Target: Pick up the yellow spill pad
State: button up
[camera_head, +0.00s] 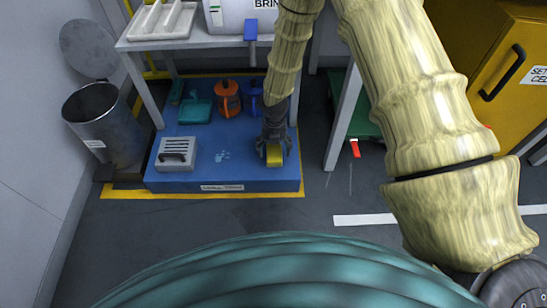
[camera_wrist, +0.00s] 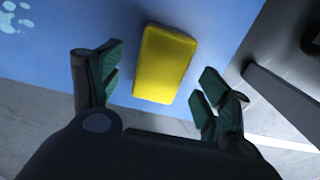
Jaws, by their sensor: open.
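The yellow spill pad (camera_head: 274,155) lies on the blue platform (camera_head: 240,178) near its front right part. In the wrist view the pad (camera_wrist: 163,65) is a plain yellow block lying on the blue surface, slightly tilted in the picture. My gripper (camera_head: 272,140) is over the pad, pointing down, and partly hides it in the head view. In the wrist view my gripper (camera_wrist: 155,85) is open, with one finger on each side of the pad's near end. A gap shows between the pad and both fingers.
A grey slotted box (camera_head: 176,152), a teal dustpan (camera_head: 195,108), an orange container (camera_head: 227,98) and a blue container (camera_head: 251,97) stand on the platform. A metal bin (camera_head: 103,122) is at left. A table leg (camera_head: 344,118) stands right of the platform, near my arm.

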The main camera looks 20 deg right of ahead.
aim_at(274, 152)
jog(key=shift+f+b, duration=0.75)
jog(key=shift+f, duration=0.8)
jog(key=c, duration=1)
jog(key=shift+r, duration=0.2)
jog(key=shift+r+p, duration=0.55)
jog(key=shift+p, duration=0.05)
notch_tip(274, 152, up, 2)
jog(key=shift+r+p, duration=0.25)
jog(key=shift+p, duration=0.8)
jog(key=s+a+p, duration=0.2)
jog(key=s+p, duration=0.1)
jog(key=s, duration=0.4)
jog(key=s+a+r+p, duration=0.1)
jog(key=s+a+p, duration=0.1)
jog(key=s, duration=0.6)
jog(key=shift+s+a+p, duration=0.2)
jog(key=shift+p, duration=0.4)
